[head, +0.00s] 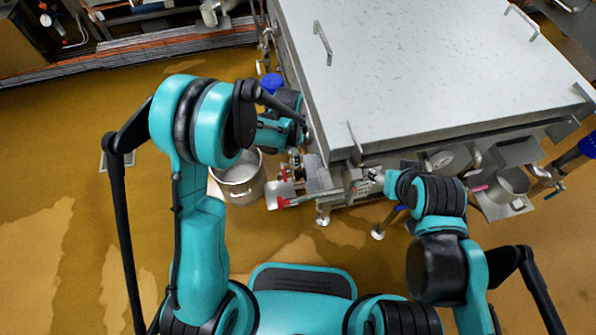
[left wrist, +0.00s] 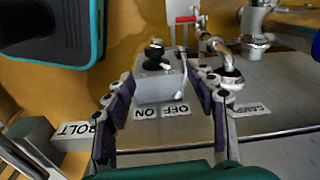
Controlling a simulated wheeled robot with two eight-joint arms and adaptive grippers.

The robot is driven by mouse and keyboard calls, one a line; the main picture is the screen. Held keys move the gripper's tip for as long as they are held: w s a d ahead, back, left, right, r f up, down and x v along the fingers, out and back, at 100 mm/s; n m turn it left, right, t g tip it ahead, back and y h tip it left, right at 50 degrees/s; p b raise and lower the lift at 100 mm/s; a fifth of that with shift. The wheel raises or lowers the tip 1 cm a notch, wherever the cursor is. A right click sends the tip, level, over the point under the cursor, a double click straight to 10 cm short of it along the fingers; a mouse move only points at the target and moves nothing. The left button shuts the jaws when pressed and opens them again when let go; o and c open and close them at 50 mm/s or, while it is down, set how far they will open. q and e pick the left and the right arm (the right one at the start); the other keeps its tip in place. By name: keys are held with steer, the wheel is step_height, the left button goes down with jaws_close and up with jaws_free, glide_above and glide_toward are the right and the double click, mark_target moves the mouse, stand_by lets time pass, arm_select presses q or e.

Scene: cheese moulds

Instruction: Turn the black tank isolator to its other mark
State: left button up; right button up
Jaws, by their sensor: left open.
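The black isolator knob (left wrist: 153,52) stands on top of a small grey box (left wrist: 160,84) in the left wrist view. OFF and ON labels (left wrist: 174,111), seen upside down, lie on the steel by the box. I cannot tell which mark the knob points at. My left gripper (left wrist: 163,76) is open and empty, its fingers on either side of the box in the picture, with the knob between and beyond the tips. In the head view my left arm hides the isolator and the left gripper. My right gripper (head: 373,178) is by the tank's front edge; its fingers are too small to read.
A bent steel pipe (left wrist: 215,45) rises close to the right finger. A red-handled valve (left wrist: 186,20) is beyond the box. A BOLT label (left wrist: 75,130) is at left. The large steel tank (head: 420,70) fills the upper right; a steel bucket (head: 240,180) stands on the floor.

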arm_select(q)
steer(key=m+g, duration=0.1)
steer(key=m, duration=0.1)
glide_above(297, 173)
steer(key=f, duration=0.5)
steer(key=shift+w+f, duration=0.2)
steer(key=shift+f, duration=0.05)
step_height(297, 173, down, 8)
steer(key=b, duration=0.3)
steer(key=shift+s, duration=0.15)
